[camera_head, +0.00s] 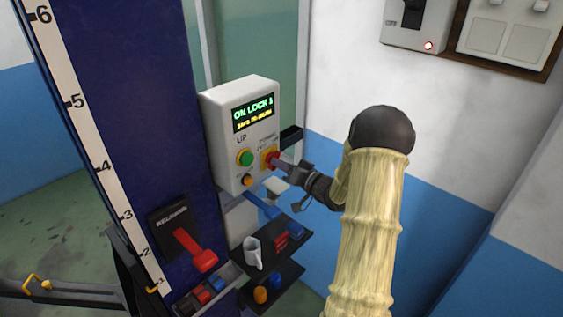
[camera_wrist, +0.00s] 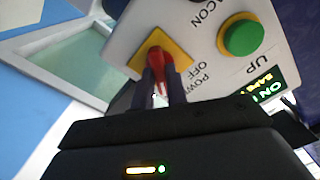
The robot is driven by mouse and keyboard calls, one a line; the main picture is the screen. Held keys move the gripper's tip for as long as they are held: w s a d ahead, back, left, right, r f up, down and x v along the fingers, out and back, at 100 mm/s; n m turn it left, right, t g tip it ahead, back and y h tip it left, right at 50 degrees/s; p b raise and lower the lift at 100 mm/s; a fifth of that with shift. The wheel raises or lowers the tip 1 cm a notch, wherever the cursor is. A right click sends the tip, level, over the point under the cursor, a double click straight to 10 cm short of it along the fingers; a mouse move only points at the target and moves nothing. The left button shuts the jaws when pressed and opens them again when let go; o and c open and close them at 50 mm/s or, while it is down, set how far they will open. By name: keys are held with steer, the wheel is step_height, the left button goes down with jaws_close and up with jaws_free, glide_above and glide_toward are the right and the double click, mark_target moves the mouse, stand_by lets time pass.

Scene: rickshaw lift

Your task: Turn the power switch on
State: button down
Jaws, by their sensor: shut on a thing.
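The power switch (camera_head: 270,158) is a red knob on a yellow square plate, at the lower right of the white control box (camera_head: 225,115). It also shows in the wrist view (camera_wrist: 157,54), with "POWER" and "OFF" lettering beside its plate. My gripper (camera_head: 279,164) reaches the knob from the right, and its two dark fingers (camera_wrist: 160,85) are closed around it. The fingers partly hide the knob. The box's display (camera_head: 253,113) is lit, with green text that seems to read "ON LOCK" and a yellow line below.
A green UP button (camera_head: 245,158) and a smaller orange button (camera_head: 247,180) sit left of the switch. Black shelves (camera_head: 275,245) below hold a white mug (camera_head: 253,253) and other small items. A red lever (camera_head: 195,250) is on the blue column. A wall switch box (camera_head: 415,22) hangs upper right.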

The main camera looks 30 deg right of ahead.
steer(key=shift+d+r+m, duration=0.1)
steer(key=shift+m, duration=0.4)
steer(key=c, duration=1.4)
jaws_free()
steer(key=b+v, duration=0.6)
steer(key=v, duration=1.1)
steer(key=shift+s, duration=0.15)
